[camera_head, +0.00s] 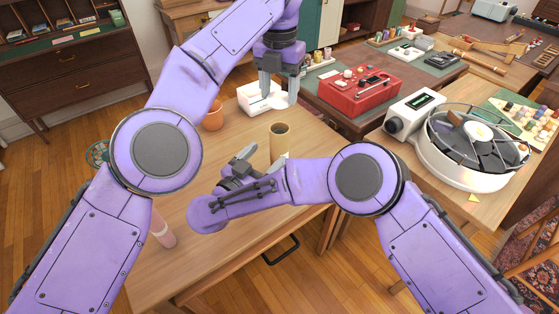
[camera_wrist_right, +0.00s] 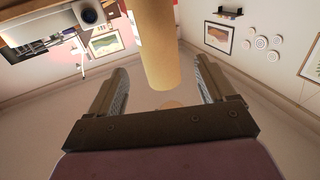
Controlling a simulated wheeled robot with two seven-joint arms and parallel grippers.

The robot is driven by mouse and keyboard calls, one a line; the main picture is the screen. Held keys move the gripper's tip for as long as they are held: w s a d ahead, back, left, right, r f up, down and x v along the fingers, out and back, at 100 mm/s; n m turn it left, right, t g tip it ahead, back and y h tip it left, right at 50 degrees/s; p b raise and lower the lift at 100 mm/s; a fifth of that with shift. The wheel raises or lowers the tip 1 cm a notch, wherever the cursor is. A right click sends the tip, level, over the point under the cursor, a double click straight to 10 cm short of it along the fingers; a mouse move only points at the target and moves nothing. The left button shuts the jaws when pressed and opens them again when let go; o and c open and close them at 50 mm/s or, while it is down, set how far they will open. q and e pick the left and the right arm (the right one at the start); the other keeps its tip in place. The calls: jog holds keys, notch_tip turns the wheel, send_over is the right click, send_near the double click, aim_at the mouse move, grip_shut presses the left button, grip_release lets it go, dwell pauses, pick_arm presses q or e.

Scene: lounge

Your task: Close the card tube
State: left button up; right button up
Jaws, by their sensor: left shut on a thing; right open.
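The card tube (camera_head: 280,133) is a tan open-topped cylinder standing upright on the wooden table. My left gripper (camera_head: 280,98) is above and behind it in the picture, shut on a small white round piece that looks like a cap (camera_head: 278,104), apart from the tube. My right gripper (camera_head: 262,160) is low beside the tube and open. In the right wrist view the tube (camera_wrist_right: 158,45) shows between the two spread fingers (camera_wrist_right: 162,78), with a gap on each side.
A white box (camera_head: 255,93) and an orange cup (camera_head: 212,117) stand behind on the table (camera_head: 235,143). A pink cylinder (camera_head: 162,230) is at the left, partly behind my left arm. A red case (camera_head: 360,92) and a white round machine (camera_head: 470,150) stand to the right.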

aim_at(274, 147)
jog(key=x, duration=0.6)
pick_arm(q)
jog(key=shift+s, duration=0.1)
pick_arm(e)
jog(key=shift+w+d, duration=0.4)
jog(key=shift+w, duration=0.1)
jog(key=c, duration=1.5)
pick_arm(q)
jog(key=shift+f, duration=2.45)
jog(key=shift+f, duration=0.9)
jog(key=shift+f, duration=0.55)
